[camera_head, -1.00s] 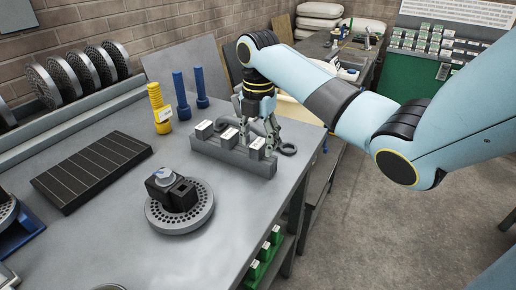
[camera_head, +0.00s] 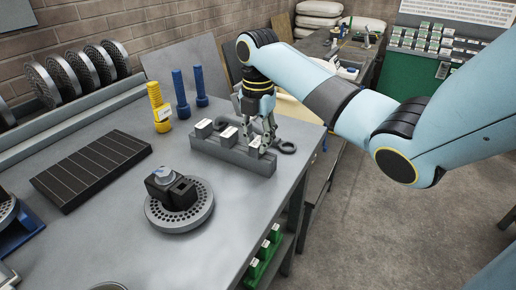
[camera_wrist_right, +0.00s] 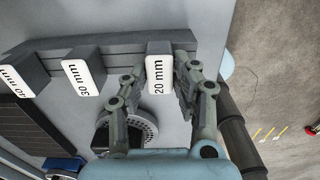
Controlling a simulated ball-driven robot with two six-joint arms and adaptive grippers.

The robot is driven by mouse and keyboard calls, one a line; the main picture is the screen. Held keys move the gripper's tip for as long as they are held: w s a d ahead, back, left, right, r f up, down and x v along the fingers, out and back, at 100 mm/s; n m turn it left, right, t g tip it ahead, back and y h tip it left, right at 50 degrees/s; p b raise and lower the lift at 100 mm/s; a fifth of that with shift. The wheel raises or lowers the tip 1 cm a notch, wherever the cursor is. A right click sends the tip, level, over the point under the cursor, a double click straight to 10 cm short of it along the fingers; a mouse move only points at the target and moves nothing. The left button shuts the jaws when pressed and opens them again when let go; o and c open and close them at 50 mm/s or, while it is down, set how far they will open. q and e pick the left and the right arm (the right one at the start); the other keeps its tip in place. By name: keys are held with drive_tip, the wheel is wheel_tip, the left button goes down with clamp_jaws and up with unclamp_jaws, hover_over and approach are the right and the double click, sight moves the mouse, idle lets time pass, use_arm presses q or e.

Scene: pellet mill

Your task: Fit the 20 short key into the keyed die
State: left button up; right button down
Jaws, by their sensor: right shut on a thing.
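The 20 mm key (camera_wrist_right: 159,73) has a white label and stands at one end of a grey rack (camera_head: 215,150). In the head view this key (camera_head: 254,144) is at the rack's right end. My right gripper (camera_head: 257,138) is shut on it, with one finger on either side in the wrist view (camera_wrist_right: 157,92). The key still appears to be at the rack. The keyed die (camera_head: 160,216) is a round perforated grey disc lying on the table, with black blocks on top, one with a square opening. My left gripper is out of view.
Two other labelled keys, the 30 mm key (camera_wrist_right: 83,77) and another (camera_wrist_right: 16,80), stand in the rack. A yellow bolt (camera_head: 158,108) and blue bolts (camera_head: 182,96) stand behind. A dark slotted plate (camera_head: 92,170) lies left.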

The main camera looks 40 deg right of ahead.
sight(258, 141)
drive_tip(key=shift+r, duration=0.1)
drive_tip(key=shift+r, duration=2.45)
